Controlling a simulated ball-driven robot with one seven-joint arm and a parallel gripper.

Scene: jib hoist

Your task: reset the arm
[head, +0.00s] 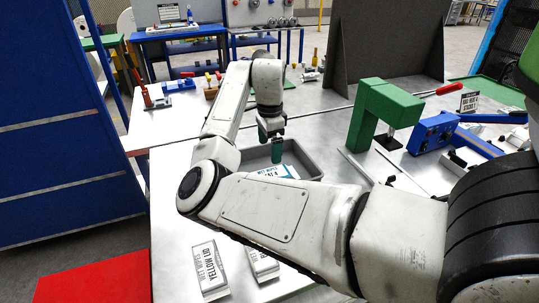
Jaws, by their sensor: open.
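My arm reaches out over the metal table (175,200) and bends down at its far end. My gripper (271,155) points down above a grey tray (309,160). Its jaws are open, but small and partly hidden at this distance. White and blue packs (290,172) lie in or by the tray, just beyond my forearm. My forearm hides part of the tray and the table behind it. I cannot tell whether the gripper touches a pack.
A green arch-shaped block (388,101) and a blue fixture (432,133) stand to the right. A dark panel (390,42) rises behind. A blue cabinet (50,130) and a red surface (95,280) are at left.

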